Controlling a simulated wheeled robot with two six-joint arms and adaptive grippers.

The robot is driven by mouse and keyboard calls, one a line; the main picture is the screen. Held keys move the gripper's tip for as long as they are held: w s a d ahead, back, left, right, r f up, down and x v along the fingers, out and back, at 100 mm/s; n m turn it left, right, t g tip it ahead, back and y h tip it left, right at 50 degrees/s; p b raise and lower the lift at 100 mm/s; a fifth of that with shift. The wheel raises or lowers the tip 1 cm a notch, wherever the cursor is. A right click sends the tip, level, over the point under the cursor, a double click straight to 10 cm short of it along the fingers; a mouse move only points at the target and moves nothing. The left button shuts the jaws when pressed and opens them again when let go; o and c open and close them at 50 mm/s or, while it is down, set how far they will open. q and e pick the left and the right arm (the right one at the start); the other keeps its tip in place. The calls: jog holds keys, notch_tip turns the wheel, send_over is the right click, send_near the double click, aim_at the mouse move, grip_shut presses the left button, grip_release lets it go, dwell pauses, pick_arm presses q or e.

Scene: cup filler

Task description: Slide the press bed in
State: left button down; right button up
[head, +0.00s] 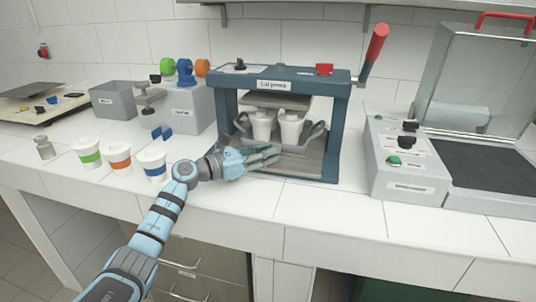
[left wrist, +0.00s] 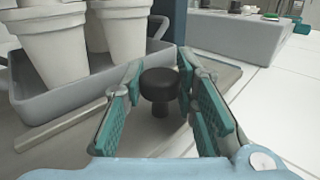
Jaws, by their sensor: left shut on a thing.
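The blue lid press (head: 343,120) stands on the white counter, its label reading "Lid press". A black knob (left wrist: 160,84) stands at the bed's near edge, between the teal fingers. My left gripper (head: 262,157) is at the front of the press, shut on this knob. The knob is hidden in the head view. My right gripper is out of view.
Cups with green (head: 87,154), orange (head: 118,159) and blue (head: 153,163) bands stand left of my arm. A red-handled lever (head: 375,45) rises at the press's right. A grey control box (head: 403,165) stands farther right. The counter before the press is bare.

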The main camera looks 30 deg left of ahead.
pick_arm(q)
jog(key=shift+a+r, duration=0.1)
jog(key=shift+r, duration=0.15)
jog(key=c, duration=1.5)
grip_release()
jog(key=shift+w, duration=0.15)
jog(key=shift+o, duration=1.1)
jog(key=shift+w+f, duration=0.1)
jog(key=shift+f, duration=0.15)
jog(key=shift+s+a, duration=0.15)
jog(key=shift+s, duration=0.1)
jog(key=v, duration=1.1)
jog(key=shift+s, duration=0.25)
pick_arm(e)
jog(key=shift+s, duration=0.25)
pick_arm(q)
jog(key=shift+a, duration=0.1)
